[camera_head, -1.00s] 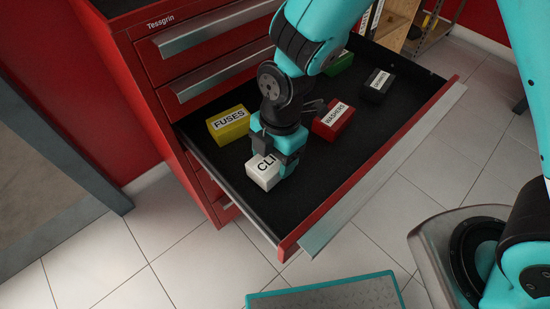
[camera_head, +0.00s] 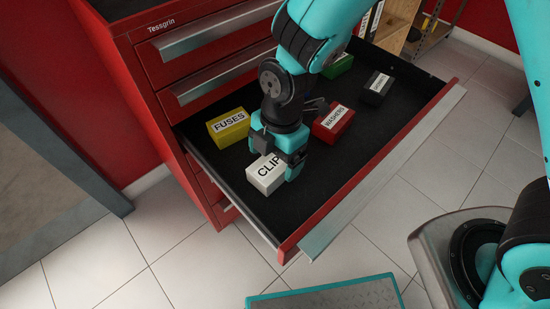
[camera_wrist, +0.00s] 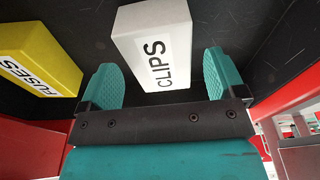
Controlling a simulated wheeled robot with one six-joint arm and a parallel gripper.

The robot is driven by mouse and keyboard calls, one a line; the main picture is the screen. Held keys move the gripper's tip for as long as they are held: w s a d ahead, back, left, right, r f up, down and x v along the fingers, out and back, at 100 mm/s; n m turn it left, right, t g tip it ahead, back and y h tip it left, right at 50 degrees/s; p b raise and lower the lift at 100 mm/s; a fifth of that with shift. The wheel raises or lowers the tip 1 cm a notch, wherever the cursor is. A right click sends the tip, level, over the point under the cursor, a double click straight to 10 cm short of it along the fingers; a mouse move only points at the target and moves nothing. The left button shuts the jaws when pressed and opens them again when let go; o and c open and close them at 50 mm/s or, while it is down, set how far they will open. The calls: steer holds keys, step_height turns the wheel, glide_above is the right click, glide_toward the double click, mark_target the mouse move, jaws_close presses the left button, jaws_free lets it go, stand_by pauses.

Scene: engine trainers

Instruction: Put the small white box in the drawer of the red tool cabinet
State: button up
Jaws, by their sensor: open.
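The small white box (camera_head: 266,173), labelled CLIPS, sits on the black floor of the open drawer (camera_head: 338,195) of the red tool cabinet (camera_head: 134,58), near the drawer's left side. In the wrist view the white box (camera_wrist: 155,45) lies ahead of and between the two teal fingers. My gripper (camera_head: 285,160) is inside the drawer, just beside the box. My gripper in the wrist view (camera_wrist: 161,78) has its fingers spread wide, with gaps on both sides of the box.
A yellow FUSES box (camera_head: 228,127) stands behind the white box. A red WASHERS box (camera_head: 333,123), a green box (camera_head: 338,66) and a dark box (camera_head: 377,87) are also in the drawer. The drawer's front right floor is clear.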

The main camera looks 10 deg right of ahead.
step_height(320, 180, up, 10)
steer(key=d+p, duration=0.1)
steer(key=p, duration=0.1)
steer(key=s+d+r+m+y, duration=0.1)
steer(key=s+d+r+m, duration=0.3)
steer(key=m, duration=0.5)
steer(key=s+d+r+m+t+y, duration=0.1)
steer(key=s+d+r+m, duration=0.4)
steer(key=r+m, duration=0.3)
steer(key=shift+s+r+m+y, duration=0.35)
steer(key=shift+s+m+y, duration=0.05)
steer(key=shift+s+m, duration=0.4)
steer(key=shift+w, duration=0.1)
